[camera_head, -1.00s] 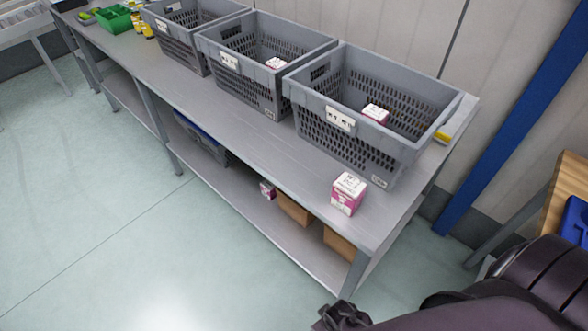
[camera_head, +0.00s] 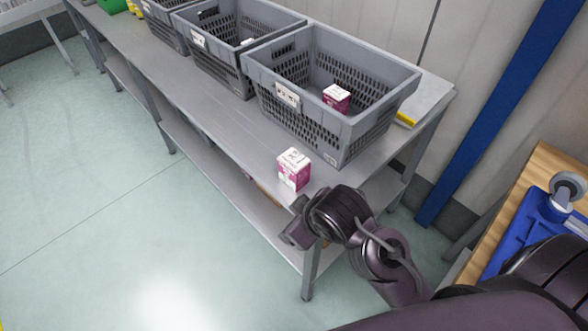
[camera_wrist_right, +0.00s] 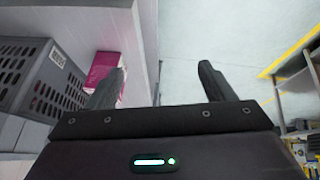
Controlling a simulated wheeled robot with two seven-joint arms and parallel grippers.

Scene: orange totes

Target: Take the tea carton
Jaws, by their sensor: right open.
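The tea carton (camera_head: 294,169), a white and magenta box, stands upright on the grey table top near its front edge, outside the crates. In the right wrist view a magenta box (camera_wrist_right: 104,70), which looks like this carton, is partly hidden behind the left finger. My right gripper (camera_wrist_right: 160,85) is open and empty, its fingers spread, with the box to its left. In the head view my right gripper (camera_head: 296,222) is at the table's front edge, just in front of and below the carton. My left gripper is not in view.
Grey crates (camera_head: 300,108) stand in a row along the back of the table (camera_head: 222,138); the nearest holds another magenta and white box (camera_head: 337,97). A wooden surface with a blue item (camera_head: 520,235) is at the right. Open floor lies in front.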

